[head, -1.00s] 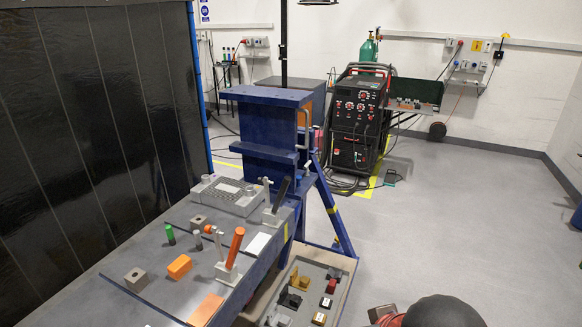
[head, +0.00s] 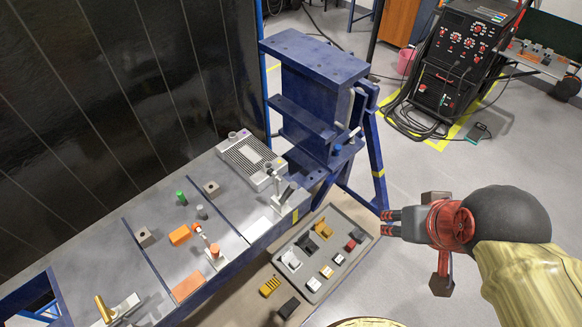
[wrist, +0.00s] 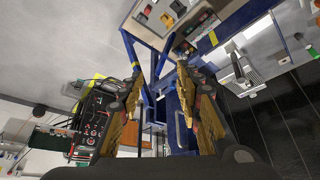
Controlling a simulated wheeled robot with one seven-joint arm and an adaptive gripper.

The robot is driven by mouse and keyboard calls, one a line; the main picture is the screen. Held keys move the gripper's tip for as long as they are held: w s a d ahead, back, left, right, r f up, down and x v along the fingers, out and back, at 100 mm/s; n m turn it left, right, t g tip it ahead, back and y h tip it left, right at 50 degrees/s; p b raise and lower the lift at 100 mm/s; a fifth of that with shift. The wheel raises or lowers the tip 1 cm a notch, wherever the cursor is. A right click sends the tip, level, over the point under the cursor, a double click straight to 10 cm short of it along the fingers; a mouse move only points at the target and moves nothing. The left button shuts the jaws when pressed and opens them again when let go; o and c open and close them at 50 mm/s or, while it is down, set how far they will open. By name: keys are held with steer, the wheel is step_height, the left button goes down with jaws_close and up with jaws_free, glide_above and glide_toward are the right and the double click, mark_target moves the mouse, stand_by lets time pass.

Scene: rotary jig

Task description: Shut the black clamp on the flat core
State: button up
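The flat core (head: 243,154), a grey ribbed block with a pale label, lies at the far end of the grey bench in the head view. The black clamp (head: 284,193) stands beside it near the bench's front edge, on a light base. Its handle looks raised, but it is small and the clamp's state is hard to tell. The ribbed core also shows at the right of the wrist view (wrist: 257,85). My gripper (head: 388,222) is off to the right of the bench, above the floor, well apart from the clamp. In the wrist view its fingers (wrist: 158,85) are spread with nothing held between them.
A clamp with an orange handle (head: 211,246), an orange block (head: 180,235) and a green peg (head: 181,197) are on the bench. A blue steel stand (head: 318,95) rises behind the core. A parts tray (head: 354,222) lies below the bench front.

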step_height(320, 180, up, 14)
steer(key=w+a+n+g+p, duration=0.1)
steer(key=w+a+p, duration=0.1)
steer(key=p, duration=1)
steer(key=n+g+h+p, duration=0.2)
steer(key=n+g, duration=0.3)
steer(key=n, duration=0.2)
glide_above(290, 189)
steer(key=d, duration=0.8)
step_height(290, 189, down, 9)
steer(key=w+a+f+n+g+h, duration=0.1)
steer(key=w+a+f+n+h, duration=0.2)
steer(key=a+f, duration=0.95)
steer(key=shift+n+y, duration=0.3)
steer(key=shift+y, duration=0.1)
steer(key=shift+s+d+r+p+x, duration=0.1)
steer(key=shift+d+p+x, duration=0.15)
steer(key=shift+x, duration=1.3)
steer(key=shift+s+d+r+p+x, duration=0.1)
steer(key=shift+p+x, duration=0.15)
steer(key=shift+x, duration=1.25)
steer(key=shift+d+r+p+x, duration=0.1)
steer(key=shift+d+p+x, duration=0.15)
steer(key=shift+x, duration=1.3)
steer(key=c, duration=0.4)
jaws_close()
